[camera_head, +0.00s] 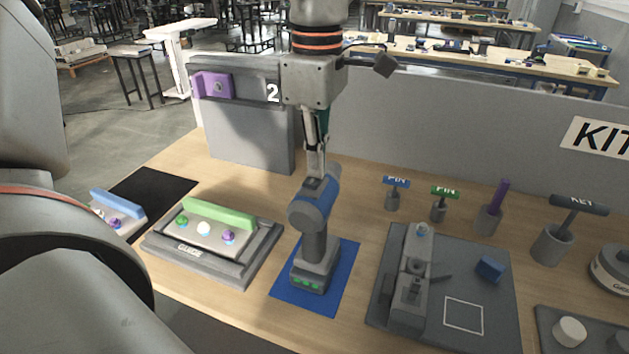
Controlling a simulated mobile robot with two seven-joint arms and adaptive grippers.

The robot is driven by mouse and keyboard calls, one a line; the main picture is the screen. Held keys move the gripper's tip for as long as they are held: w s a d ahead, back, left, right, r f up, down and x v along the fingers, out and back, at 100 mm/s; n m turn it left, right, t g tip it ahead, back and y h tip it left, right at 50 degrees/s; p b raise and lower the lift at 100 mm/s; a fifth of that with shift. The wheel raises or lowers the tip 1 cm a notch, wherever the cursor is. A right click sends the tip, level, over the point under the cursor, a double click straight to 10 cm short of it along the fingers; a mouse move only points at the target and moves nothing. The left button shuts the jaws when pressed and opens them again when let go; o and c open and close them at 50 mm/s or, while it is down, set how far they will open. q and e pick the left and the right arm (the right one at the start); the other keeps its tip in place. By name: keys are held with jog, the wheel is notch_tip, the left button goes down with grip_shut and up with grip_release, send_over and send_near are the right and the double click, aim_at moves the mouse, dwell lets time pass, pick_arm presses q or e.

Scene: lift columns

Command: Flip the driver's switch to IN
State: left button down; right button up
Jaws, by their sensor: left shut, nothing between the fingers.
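The driver (314,235) is blue and dark grey and stands upright on a blue mat (343,290), with green lights on its base. A small dark part (317,184) shows on top of its blue body; I cannot tell if it is the switch or read any IN mark. My left gripper (316,172) points down from above, shut and empty. Its fingertips are at the top of the driver, touching or just above it; I cannot tell which. The gripper hides part of the driver's top rear. My right gripper is not in view.
A guide block (208,249) with a green bar stands left of the driver. A grey fixture (480,260) with a blue block is on the right. Pin holders and a key holder (552,244) stand behind it. A grey panel (247,130) with a purple part rises behind left.

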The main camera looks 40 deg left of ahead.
pick_arm(q)
jog(key=shift+r, duration=0.1)
jog(key=shift+r+p, duration=1.5)
jog(key=shift+r, duration=0.55)
jog(key=shift+r+p, duration=1.2)
jog(key=shift+r, duration=0.25)
